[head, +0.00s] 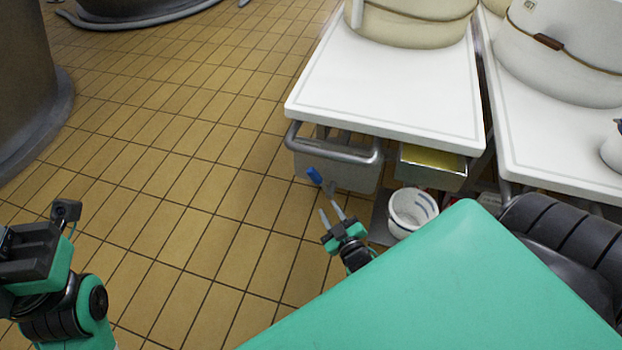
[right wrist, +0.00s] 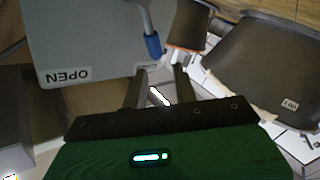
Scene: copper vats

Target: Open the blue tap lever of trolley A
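The blue tap lever (head: 314,175) sticks out at the front of the nearer white-topped trolley (head: 390,85), below its handle rail. In the right wrist view the blue lever grip (right wrist: 153,46) hangs on a grey stem, just beyond my fingertips and roughly between them. My right gripper (head: 332,215) is open and empty, its two fingers pointing up toward the lever, apart from it. Its fingers also show spread in the right wrist view (right wrist: 159,80). My left gripper (head: 35,255) is at the left edge; its fingers cannot be made out. No trolley letter is readable.
A grey metal bin (head: 345,172) and a tray with yellow contents (head: 432,160) sit under the trolley top. A white bucket (head: 411,212) stands below. Tiled floor (head: 200,170) at left is clear.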

